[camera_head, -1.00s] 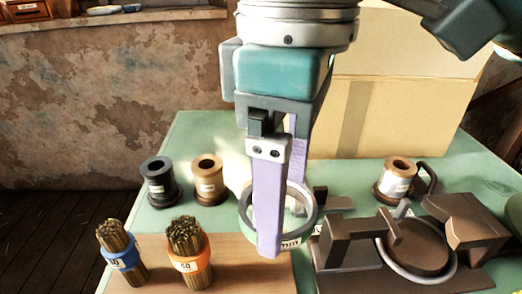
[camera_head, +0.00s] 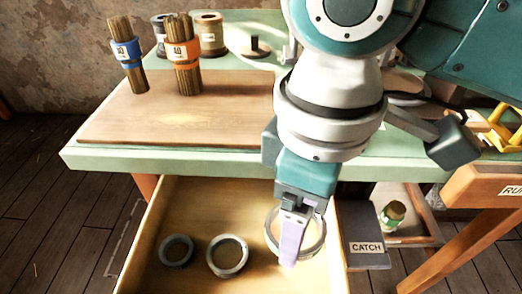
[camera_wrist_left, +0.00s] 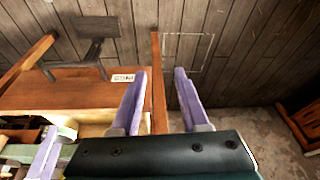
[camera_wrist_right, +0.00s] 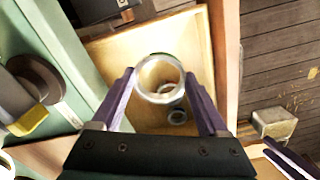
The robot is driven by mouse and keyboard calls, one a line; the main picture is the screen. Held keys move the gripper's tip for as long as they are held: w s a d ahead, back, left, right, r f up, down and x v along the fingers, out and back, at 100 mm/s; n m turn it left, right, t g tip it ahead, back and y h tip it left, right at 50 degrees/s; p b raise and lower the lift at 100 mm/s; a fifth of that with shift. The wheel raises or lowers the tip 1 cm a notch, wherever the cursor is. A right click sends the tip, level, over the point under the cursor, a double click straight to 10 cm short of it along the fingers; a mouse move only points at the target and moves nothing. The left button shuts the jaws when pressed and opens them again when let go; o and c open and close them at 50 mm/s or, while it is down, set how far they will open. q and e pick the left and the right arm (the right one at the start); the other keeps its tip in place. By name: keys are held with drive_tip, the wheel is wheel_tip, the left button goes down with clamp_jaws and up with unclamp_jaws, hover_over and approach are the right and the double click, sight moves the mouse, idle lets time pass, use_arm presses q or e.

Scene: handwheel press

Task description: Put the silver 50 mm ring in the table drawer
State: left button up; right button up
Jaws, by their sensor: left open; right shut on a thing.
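The silver ring (camera_head: 268,236) is held upright by my right gripper (camera_head: 289,262) over the open table drawer (camera_head: 205,205), near the drawer's right wall. In the right wrist view the ring (camera_wrist_right: 160,99) sits between the two purple fingers. Its size marking cannot be read now. Two other grey rings, a smaller one (camera_head: 176,250) and a larger one (camera_head: 228,270), lie flat on the drawer floor to the left. My left gripper (camera_wrist_left: 160,72) is open and empty in its wrist view, above the wooden floor; it is not in the head view.
The green table's front edge (camera_head: 150,163) lies behind the drawer. A wooden board with blue-banded (camera_head: 125,52) and orange-banded (camera_head: 183,55) bundles is on top. A grey CATCH box (camera_head: 366,248) and a jar (camera_head: 393,213) stand right of the drawer. The drawer's middle has free room.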

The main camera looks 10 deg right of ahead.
wheel_tip(320, 180, down, 4)
drive_tip(key=shift+f+b, duration=0.2)
drive_tip(key=shift+b, duration=0.3)
wheel_tip(320, 180, down, 4)
drive_tip(key=shift+s+f+b, duration=0.1)
drive_tip(key=shift+f+b, duration=0.1)
drive_tip(key=shift+b, duration=0.65)
drive_tip(key=shift+r, duration=0.1)
drive_tip(key=o, duration=1.2)
wheel_tip(320, 180, up, 12)
drive_tip(key=p, duration=0.4)
